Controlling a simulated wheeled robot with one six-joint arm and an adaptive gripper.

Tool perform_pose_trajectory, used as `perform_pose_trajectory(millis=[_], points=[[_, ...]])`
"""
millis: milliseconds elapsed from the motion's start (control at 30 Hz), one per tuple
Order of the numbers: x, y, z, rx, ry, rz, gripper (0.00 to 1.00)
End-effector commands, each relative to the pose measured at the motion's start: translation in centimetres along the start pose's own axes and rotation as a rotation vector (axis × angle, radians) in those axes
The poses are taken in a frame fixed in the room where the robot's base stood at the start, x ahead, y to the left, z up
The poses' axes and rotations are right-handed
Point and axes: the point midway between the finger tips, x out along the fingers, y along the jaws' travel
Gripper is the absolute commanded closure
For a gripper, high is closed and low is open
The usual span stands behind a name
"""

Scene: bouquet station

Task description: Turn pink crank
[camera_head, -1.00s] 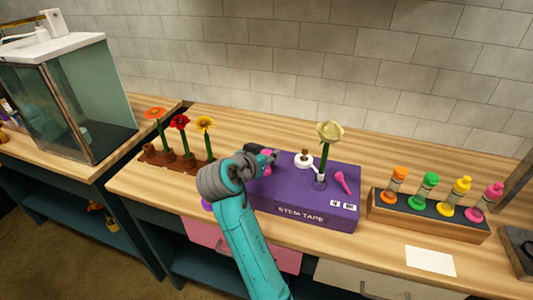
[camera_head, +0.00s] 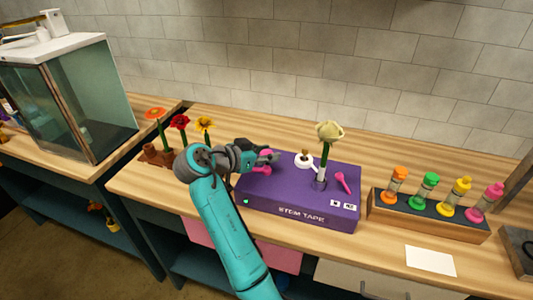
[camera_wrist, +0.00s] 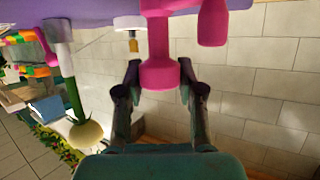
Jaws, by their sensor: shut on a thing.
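The pink crank (camera_head: 261,169) is on top of the purple stem tape box (camera_head: 262,216), near its left end. My gripper (camera_head: 274,157) is over that end of the box and partly hides the crank. In the wrist view, the crank's pink knob (camera_wrist: 158,73) sits between the two fingertips of my gripper (camera_wrist: 160,78), which is shut on it. A second pink part (camera_wrist: 212,24) stands beside it. A pale flower (camera_head: 329,131) stands upright in a holder on the box. A separate pink lever (camera_head: 343,181) is to its right.
A white tape roll (camera_head: 304,160) lies on the box between crank and flower. A brown stand (camera_head: 155,155) with several flowers is to the left. A rack (camera_head: 430,218) of coloured-capped tubes and a white card (camera_head: 430,261) are to the right.

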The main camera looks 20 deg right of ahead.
Motion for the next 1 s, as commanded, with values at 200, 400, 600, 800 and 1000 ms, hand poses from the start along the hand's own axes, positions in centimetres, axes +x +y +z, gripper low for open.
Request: perform_pose_trajectory(millis=[200,400,600,800,1000], points=[[0.1,0.0,0.2,-0.004,-0.003,0.001,0.55],[0.1,0.0,0.1,-0.003,-0.002,0.000,0.37],[-0.1,0.0,0.1,-0.002,-0.001,-0.001,0.37],[-2.1,-0.1,0.1,-0.001,-0.001,-0.004,0.37],[-6.1,-0.1,0.1,-0.002,-0.001,-0.005,0.37]])
